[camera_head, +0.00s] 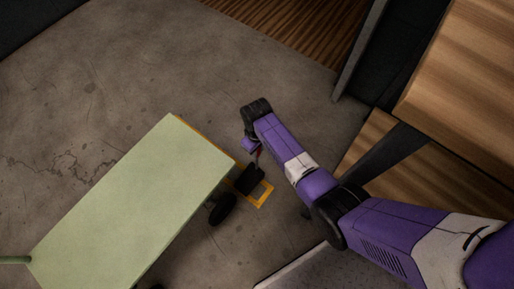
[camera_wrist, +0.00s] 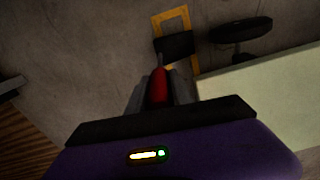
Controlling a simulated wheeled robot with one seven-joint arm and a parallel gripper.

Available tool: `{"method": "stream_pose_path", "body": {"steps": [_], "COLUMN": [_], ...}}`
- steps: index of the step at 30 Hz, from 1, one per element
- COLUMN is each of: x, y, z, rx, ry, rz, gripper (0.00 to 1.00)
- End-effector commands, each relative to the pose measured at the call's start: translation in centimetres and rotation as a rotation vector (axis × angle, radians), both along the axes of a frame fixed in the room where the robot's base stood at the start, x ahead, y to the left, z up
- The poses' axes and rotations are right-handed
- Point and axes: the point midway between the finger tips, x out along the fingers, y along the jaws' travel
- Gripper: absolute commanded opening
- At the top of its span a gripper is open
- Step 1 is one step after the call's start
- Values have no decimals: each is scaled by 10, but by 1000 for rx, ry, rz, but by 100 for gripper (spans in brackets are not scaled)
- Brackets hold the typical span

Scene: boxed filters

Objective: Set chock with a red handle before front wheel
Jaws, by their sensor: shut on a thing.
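My gripper (camera_wrist: 160,84) is shut on the red handle (camera_wrist: 158,88) of the chock. The black chock (camera_wrist: 174,46) hangs or rests beyond the fingertips, over part of a yellow floor outline (camera_wrist: 184,14). In the head view the dark chock (camera_head: 250,180) covers the left part of the yellow outline (camera_head: 264,197). The black front wheel (camera_head: 222,208) is just below and left of the chock; it also shows in the wrist view (camera_wrist: 241,29), right of the chock with a small gap. I cannot tell whether the chock touches the floor.
The pale green cart (camera_head: 135,200) stands left of my arm, its corner close to the chock. Wooden shelving or boxes (camera_head: 460,80) and a dark upright panel (camera_head: 358,50) stand to the right. Bare concrete floor (camera_head: 200,60) lies beyond the cart.

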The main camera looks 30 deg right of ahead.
Motion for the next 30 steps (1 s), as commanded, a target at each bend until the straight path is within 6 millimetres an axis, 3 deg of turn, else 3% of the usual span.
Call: {"method": "stream_pose_path", "body": {"steps": [3,30], "x": [2,-23], "y": [0,59], "z": [-11,-9], "rx": [1,1], "ry": [-3,-2], "rz": [0,0], "gripper": [0,0]}}
